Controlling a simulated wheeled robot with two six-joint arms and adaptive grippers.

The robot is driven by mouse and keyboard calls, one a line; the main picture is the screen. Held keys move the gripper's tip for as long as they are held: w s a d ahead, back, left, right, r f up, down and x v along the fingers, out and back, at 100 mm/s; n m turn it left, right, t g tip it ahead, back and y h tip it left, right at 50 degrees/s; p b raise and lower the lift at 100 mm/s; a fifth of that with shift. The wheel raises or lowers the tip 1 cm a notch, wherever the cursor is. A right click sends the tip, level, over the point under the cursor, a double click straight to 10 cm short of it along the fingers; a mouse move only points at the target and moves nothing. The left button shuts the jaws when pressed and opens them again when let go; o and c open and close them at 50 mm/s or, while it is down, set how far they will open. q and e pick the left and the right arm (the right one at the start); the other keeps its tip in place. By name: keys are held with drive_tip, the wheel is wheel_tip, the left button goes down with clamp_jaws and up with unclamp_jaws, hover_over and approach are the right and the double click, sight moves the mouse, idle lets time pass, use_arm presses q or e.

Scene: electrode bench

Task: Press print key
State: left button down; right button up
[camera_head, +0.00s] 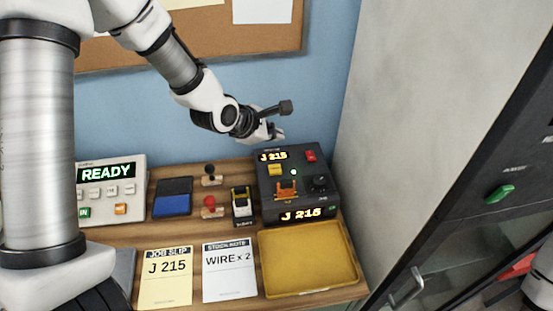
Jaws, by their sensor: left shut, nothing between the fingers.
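My left gripper (278,134) is shut and empty, in the air above the back of a black device (264,203) on the wooden bench. The device has a lit display reading J 215 at the top and another, J 215, on its front. It bears a yellow key (275,170), a red switch (311,156), a small green light, an orange part (287,188) and a dark knob (320,184). A light grey unit (142,178) at the left reads READY and has pale, green and orange keys. No key label reads clearly as print. My right gripper is out of view.
A yellow tray (352,279) lies in front of the device. A job slip (165,290) and a stock note reading WIRE x 2 (229,290) lie at the front. A blue pad (172,205), stamps and a small black-and-yellow item (243,216) stand between the units. A grey wall bounds the right.

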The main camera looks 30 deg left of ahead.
sight(274, 170)
use_arm(q)
drive_tip(key=f+b, duration=0.2)
drive_tip(key=f, duration=0.1)
drive_tip(key=shift+w+a, duration=0.15)
drive_tip(key=shift+a, duration=0.15)
drive_tip(key=f+b, duration=0.5)
drive_tip(key=shift+s+d+f, duration=0.15)
drive_tip(key=shift+s+f, duration=0.1)
drive_tip(key=shift+w+f+b, duration=0.15)
drive_tip(key=shift+f+b, duration=0.15)
drive_tip(key=shift+b, duration=0.05)
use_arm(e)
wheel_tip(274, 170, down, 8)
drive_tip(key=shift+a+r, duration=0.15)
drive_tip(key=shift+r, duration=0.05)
use_arm(q)
drive_tip(key=shift+r, duration=0.15)
